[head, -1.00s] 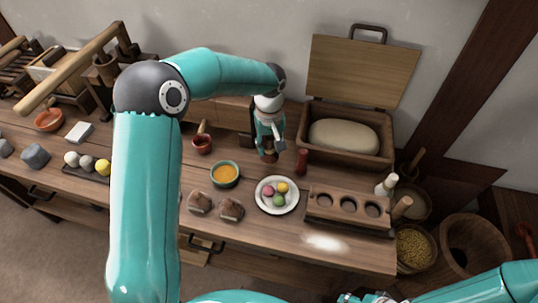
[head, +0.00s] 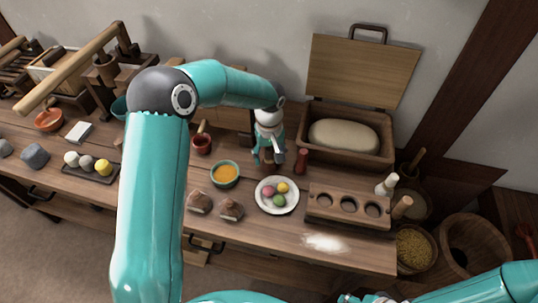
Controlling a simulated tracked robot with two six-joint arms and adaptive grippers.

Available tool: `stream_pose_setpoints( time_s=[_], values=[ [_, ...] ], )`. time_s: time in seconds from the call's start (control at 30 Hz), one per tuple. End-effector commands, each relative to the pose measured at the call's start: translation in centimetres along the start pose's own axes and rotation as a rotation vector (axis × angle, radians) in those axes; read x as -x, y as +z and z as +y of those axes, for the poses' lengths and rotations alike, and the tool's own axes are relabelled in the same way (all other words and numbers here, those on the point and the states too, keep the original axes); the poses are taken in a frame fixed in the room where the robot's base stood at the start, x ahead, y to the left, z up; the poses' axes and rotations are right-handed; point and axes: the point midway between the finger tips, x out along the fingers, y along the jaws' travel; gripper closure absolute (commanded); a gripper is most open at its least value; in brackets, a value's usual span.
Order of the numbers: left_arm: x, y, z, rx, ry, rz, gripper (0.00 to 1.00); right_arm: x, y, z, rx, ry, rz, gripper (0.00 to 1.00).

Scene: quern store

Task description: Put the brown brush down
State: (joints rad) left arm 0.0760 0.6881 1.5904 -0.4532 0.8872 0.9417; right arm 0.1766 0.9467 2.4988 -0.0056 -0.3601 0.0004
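My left gripper (head: 267,163) points down at the middle of the wooden bench, behind the white plate (head: 265,205) and just left of a small red bottle (head: 302,160). It is small and partly hidden by its own wrist, so I cannot tell whether its fingers are open or shut. I cannot clearly make out the brown brush; a small dark brown patch shows at the fingertips, but its shape is unclear. My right arm comes in at the bottom right, and its gripper is only barely visible at the bottom edge.
A teal bowl of orange stuff (head: 225,174) and two brown lumps stand to the left. A wooden block with three holes (head: 349,205) and an open wooden box (head: 345,150) holding dough are to the right. White powder (head: 325,243) lies near the front edge.

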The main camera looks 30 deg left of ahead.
Motion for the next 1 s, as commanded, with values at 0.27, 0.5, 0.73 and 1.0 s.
stream_pose_setpoints(
  time_s=[0.27,0.5,0.73,1.0],
  values=[
    [0.3,0.0,0.0,0.0,0.0,0.001,0.36,0.2,0.0,-0.1,0.0,0.0,0.0,0.38],
    [3.5,-0.1,0.1,0.0,0.003,0.004,0.36,0.2,0.0,-0.1,0.0,0.0,0.0,0.38],
    [8.2,-0.1,0.1,0.0,0.004,0.005,0.36,0.3,0.0,-0.1,0.0,0.0,0.0,0.38],
    [11.7,0.0,0.0,0.0,0.001,0.002,0.36,0.5,0.0,-0.2,0.0,0.0,0.0,0.38]
  ],
)
